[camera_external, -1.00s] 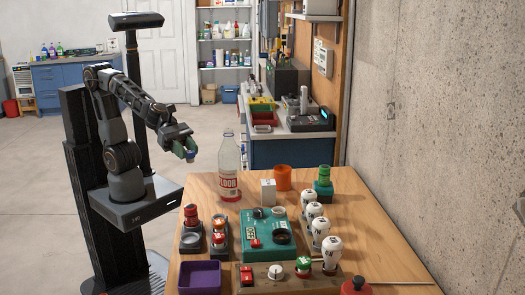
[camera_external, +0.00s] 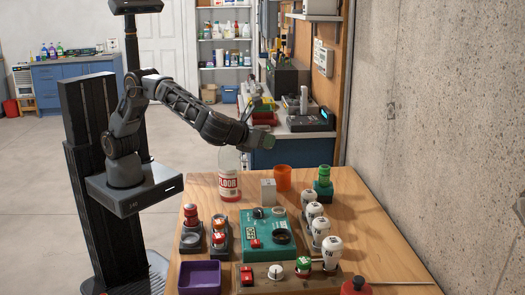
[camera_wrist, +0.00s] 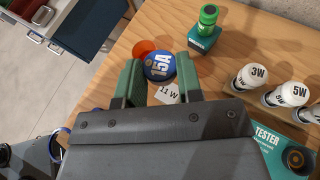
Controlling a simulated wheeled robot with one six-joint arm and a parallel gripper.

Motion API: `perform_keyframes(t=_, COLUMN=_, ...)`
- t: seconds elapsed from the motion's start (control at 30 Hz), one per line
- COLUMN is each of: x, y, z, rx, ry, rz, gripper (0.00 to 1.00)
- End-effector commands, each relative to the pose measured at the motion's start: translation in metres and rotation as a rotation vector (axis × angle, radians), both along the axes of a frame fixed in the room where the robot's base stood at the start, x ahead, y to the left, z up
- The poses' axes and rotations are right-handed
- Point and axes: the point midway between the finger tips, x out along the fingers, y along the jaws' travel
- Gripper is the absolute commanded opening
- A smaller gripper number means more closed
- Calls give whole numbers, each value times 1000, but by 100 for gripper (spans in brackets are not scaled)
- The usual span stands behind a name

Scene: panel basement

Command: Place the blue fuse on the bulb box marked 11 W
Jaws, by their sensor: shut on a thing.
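My gripper (camera_wrist: 160,75) has green fingers shut on the blue fuse (camera_wrist: 158,66), whose round top is marked 15A. In the external view my gripper (camera_external: 263,143) is high above the far part of the table, over the area of the bulb box, and the fuse is not clear there. The white bulb box (camera_wrist: 167,94) marked 11 W shows just below the fuse in the wrist view, partly hidden by it and the fingers. In the external view the box (camera_external: 268,191) stands on the table, with nothing on it.
An orange cup (camera_external: 283,178) and a green fuse on a holder (camera_external: 323,181) stand near the box. The floor cleaner bottle (camera_external: 229,178) is left of it. The green tester (camera_external: 265,237) and a row of white bulbs (camera_external: 319,230) are in front. A purple tray (camera_external: 199,274) lies nearer.

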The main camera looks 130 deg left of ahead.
Motion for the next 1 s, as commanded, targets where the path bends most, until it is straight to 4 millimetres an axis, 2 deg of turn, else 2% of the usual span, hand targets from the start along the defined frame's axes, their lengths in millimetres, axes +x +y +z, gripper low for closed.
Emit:
perform_keyframes(t=0.17, x=-1, y=7, z=-8, rx=1, ry=1, rz=108, gripper=11)
perform_keyframes(t=0.3, x=-2, y=9, z=-29, rx=1, ry=5, rz=142, gripper=11)
perform_keyframes(t=0.5, x=-3, y=9, z=-62, rx=1, ry=3, rz=148, gripper=11)
perform_keyframes(t=0.83, x=-3, y=9, z=-84, rx=0, ry=1, rz=147, gripper=11)
perform_keyframes(t=1.0, x=-2, y=9, z=-105, rx=1, ry=4, rz=146, gripper=11)
